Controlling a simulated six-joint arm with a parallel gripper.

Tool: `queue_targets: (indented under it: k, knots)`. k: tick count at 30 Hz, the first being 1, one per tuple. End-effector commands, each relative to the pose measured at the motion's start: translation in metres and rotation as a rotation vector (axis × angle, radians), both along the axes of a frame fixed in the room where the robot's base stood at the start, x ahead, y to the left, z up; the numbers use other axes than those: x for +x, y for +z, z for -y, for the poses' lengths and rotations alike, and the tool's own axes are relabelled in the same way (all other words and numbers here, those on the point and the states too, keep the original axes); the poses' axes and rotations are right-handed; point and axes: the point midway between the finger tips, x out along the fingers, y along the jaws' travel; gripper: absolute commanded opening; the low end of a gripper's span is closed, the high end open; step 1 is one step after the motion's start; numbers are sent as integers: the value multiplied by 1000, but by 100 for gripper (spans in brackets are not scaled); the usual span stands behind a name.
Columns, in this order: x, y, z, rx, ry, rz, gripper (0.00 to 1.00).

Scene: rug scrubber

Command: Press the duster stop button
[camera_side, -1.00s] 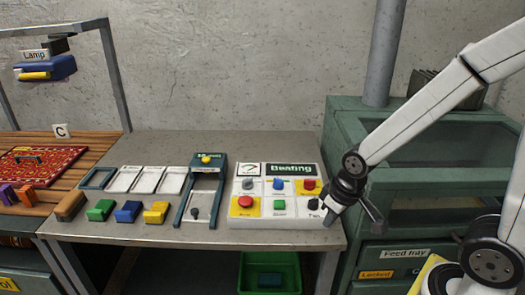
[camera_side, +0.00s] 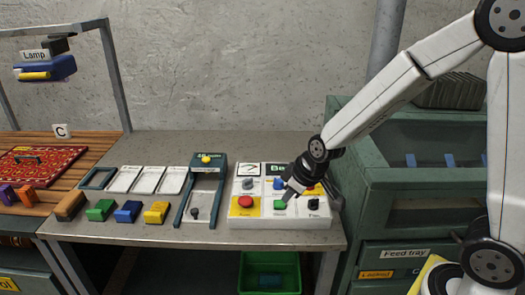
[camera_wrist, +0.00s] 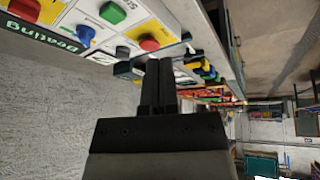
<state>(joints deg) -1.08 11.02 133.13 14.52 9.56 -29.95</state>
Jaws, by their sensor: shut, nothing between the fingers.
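The button panel (camera_side: 262,219) stands at the right end of the grey bench. It carries a large red button (camera_side: 245,202) on yellow at front left, a green button (camera_side: 280,205) at front middle and a black control (camera_side: 314,204) at front right. Behind are a grey knob (camera_side: 247,184), a blue knob (camera_side: 278,183) and another red button (camera_side: 309,188) on yellow, partly covered by my arm. The small labels are unreadable, so I cannot tell which is the duster stop. My gripper (camera_side: 288,198) is shut and empty, pointing down close to the green button; contact is unclear. Its dark fingers (camera_wrist: 158,70) show in the wrist view.
A dark-green framed slider unit (camera_side: 208,163) with a yellow knob stands left of the panel. Coloured blocks, including a yellow one (camera_side: 156,212), lie farther left. A green cabinet (camera_side: 345,150) stands close on the right. A green bin (camera_side: 270,258) sits under the bench.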

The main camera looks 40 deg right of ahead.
Motion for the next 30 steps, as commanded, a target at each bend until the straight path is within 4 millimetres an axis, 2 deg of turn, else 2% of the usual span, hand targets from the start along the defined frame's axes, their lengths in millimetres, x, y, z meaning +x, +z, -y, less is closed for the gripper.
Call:
queue_targets:
  k: [9, 18, 24, 30]
  knots:
    - [71, 5, -3, -108, 153, 159, 0]
    - [126, 9, -2, -250, 264, 280, 0]
    - [147, 9, 1, -319, 302, 319, 0]
    - [154, 10, 2, -345, 315, 332, 0]
